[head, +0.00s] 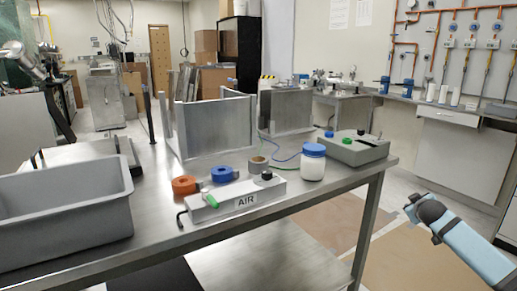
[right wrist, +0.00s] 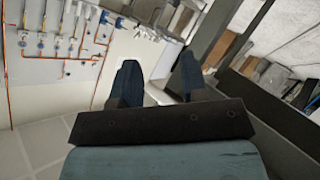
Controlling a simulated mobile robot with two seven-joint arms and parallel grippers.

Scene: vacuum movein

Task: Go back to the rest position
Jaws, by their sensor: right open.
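My right gripper (right wrist: 158,82) shows in the right wrist view. Its two dark fingers stand apart with nothing between them. The room's wall and a bench lie beyond them. In the head view a light-blue part of my right arm (head: 470,246) comes in from the lower right, off the right end of the table and clear of it. My left gripper is in neither view.
A steel table (head: 300,215) spans the front. It bears a grey bin (head: 60,225), an AIR manifold (head: 238,200), orange (head: 185,186) and blue (head: 225,174) rolls, a white jar (head: 313,165) and a grey box (head: 352,149). Floor shows right of the table.

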